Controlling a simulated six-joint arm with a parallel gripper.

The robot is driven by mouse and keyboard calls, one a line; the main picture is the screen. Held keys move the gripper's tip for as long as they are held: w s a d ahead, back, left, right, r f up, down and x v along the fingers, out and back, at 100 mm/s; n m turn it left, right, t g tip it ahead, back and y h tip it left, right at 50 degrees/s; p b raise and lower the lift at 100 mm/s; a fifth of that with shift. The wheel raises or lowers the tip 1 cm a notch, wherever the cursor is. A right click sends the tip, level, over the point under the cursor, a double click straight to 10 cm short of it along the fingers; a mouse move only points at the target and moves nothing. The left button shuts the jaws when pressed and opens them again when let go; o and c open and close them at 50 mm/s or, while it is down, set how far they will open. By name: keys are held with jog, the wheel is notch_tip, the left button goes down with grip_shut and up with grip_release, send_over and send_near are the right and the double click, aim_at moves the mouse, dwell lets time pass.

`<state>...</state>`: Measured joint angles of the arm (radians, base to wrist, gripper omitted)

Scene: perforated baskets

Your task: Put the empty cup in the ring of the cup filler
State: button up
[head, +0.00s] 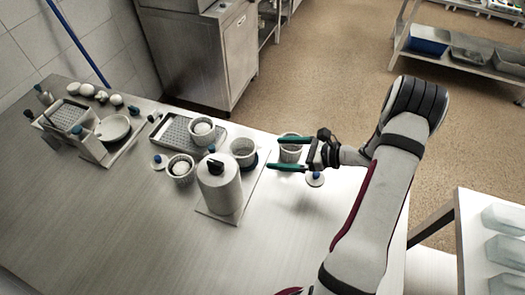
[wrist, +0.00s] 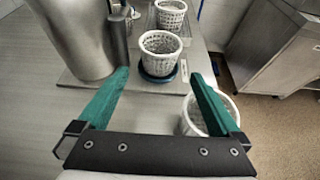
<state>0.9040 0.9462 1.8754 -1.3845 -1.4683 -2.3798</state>
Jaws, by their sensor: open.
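A white perforated cup (head: 290,150) stands on the table beneath my gripper (head: 275,152). In the wrist view this cup (wrist: 192,120) is at lower right, partly hidden by the right finger; its inside is mostly hidden. My gripper (wrist: 160,85) is open, green fingers apart, with nothing held. The cup filler (head: 222,190) is a grey cylinder on a flat plate; it also shows in the wrist view (wrist: 75,40). A dark blue ring (wrist: 160,77) lies on its plate, and another perforated cup (wrist: 160,55) stands in or on it; I cannot tell which.
Cups with pale contents (head: 180,167) (head: 203,132) stand left of and behind the filler. A tray (head: 185,132) and a scale-like device (head: 90,148) are farther left. The front table is clear.

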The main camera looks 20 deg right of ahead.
jog(key=w+d+r+m+t+h, duration=0.1)
jog(key=w+d+r+m+h, duration=0.55)
jog(key=m, duration=0.55)
jog(key=s+a+r+m+g+h, duration=0.35)
jog(key=s+r+m+h, duration=0.35)
jog(key=m, duration=1.1)
jog(key=s+a+r+m+g+y, duration=0.1)
jog(key=s+a+m+g+y, duration=0.4)
jog(key=s+a+m, duration=1.5)
jog(key=s+a+g, duration=0.1)
jog(key=s+g, duration=0.1)
jog(key=s, duration=0.2)
jog(key=shift+s+a+r+m+y, duration=0.2)
jog(key=shift+s+a+m+y, duration=0.1)
jog(key=shift+s+y, duration=0.1)
